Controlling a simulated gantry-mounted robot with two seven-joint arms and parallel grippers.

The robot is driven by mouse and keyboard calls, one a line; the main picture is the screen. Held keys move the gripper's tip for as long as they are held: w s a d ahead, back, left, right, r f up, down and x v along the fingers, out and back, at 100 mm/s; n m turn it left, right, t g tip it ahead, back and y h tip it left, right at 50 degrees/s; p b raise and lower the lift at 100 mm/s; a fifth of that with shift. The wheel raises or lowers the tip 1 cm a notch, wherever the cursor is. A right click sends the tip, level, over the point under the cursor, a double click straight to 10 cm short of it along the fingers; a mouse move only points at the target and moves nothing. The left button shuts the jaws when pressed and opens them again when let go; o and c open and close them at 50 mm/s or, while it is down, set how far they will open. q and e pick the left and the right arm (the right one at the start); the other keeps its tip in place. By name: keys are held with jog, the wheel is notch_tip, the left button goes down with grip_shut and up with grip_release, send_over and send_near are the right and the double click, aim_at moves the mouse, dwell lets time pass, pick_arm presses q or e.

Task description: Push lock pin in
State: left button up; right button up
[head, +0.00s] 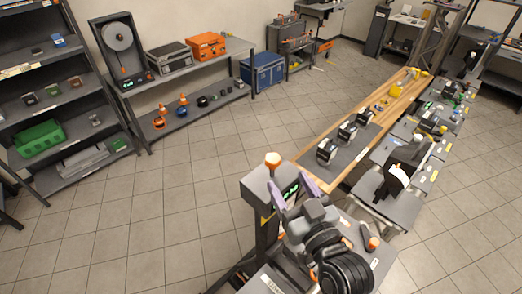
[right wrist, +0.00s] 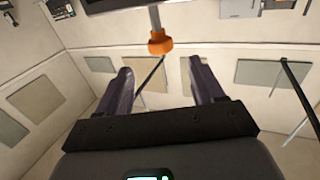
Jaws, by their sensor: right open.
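In the right wrist view the orange knob (right wrist: 160,43) sits on a bare metal shaft that comes out of a dark panel (right wrist: 135,5) at the top. My right gripper (head: 291,189) is close to the station, its purple fingers spread. In the right wrist view my right gripper (right wrist: 160,67) is open and empty; the knob appears beyond its fingertips, between them, seemingly apart. My left gripper is not in view.
A wooden-edged bench (head: 395,95) with several dark devices runs back to the right of the station. An orange-ended tool (head: 370,238) lies on the grey surface beside my arm. Shelves (head: 65,100) stand at left. The tiled floor (head: 190,200) left of the station is clear.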

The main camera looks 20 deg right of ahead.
aim_at(270, 154)
jog(key=w+b, duration=0.1)
jog(key=b, duration=0.1)
jog(key=w+b, duration=0.1)
jog(key=b, duration=0.1)
jog(key=shift+w+a+f+b, duration=0.1)
jog(key=shift+w+f+b, duration=0.1)
jog(key=shift+w+b, duration=0.2)
jog(key=w, duration=0.2)
jog(key=w+p, duration=0.1)
jog(key=w, duration=0.1)
jog(key=w+p, duration=0.1)
jog(key=w, duration=0.1)
jog(key=shift+w+a+r, duration=0.25)
jog(key=shift+w+r, duration=0.1)
jog(key=shift+r, duration=0.05)
jog(key=shift+w+f, duration=0.1)
jog(key=shift+w, duration=0.6)
